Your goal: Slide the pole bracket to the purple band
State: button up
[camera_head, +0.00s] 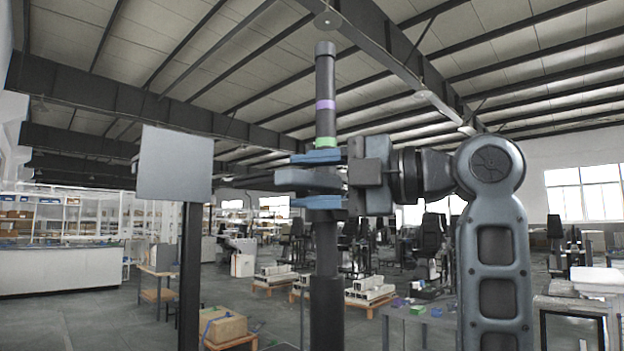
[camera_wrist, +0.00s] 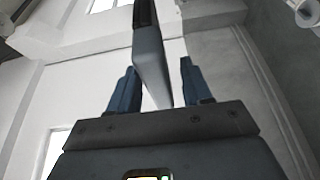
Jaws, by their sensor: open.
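The dark upright pole (camera_head: 326,80) carries a purple band (camera_head: 325,104) and, lower, a green band (camera_head: 326,142). The grey bracket (camera_head: 296,179) is level with my gripper, below the green band, and points left. My gripper (camera_head: 317,180) comes from the right, with one blue finger above and one below the bracket. The jaws are open, with gaps between fingers and bracket. In the wrist view, a grey tapered piece that looks like the bracket (camera_wrist: 150,68) lies between my blue fingers (camera_wrist: 160,88). The fingers hide part of the pole; contact cannot be told.
A flat grey panel (camera_head: 175,165) on a dark post stands left of the pole, apart from it. Pallets with boxes (camera_head: 370,290), a table with small coloured items (camera_head: 425,313) and shelving (camera_head: 75,215) are farther back. Space around the pole's upper part looks clear.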

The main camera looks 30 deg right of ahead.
grip_shut()
dwell(0.3)
notch_tip(320, 180, up, 14)
jog(key=p, duration=0.5)
jog(key=shift+r+p, duration=0.15)
jog(key=shift+p, duration=0.25)
grip_release()
